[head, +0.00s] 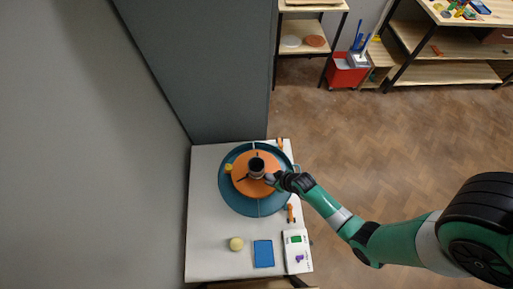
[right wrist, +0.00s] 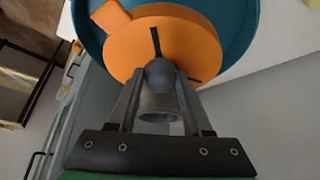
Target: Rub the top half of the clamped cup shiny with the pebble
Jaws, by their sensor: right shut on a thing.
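The cup (head: 256,168) stands near the middle of an orange disc (head: 243,186) in a round teal basin (head: 238,206). Its dark opening faces up in the head view. In the right wrist view the cup (right wrist: 158,106) is a grey cylinder, partly hidden by the pebble. My right gripper (head: 272,180) is at the cup's right side. It is shut on the pebble (right wrist: 159,75), a smooth dark grey ball between the fingertips. The pebble overlaps the cup in the wrist view; I cannot tell whether they touch. My left gripper is not in view.
Dark narrow bars (right wrist: 155,41) lie on the disc around the cup. Grey walls (head: 225,75) border the table's left and back.

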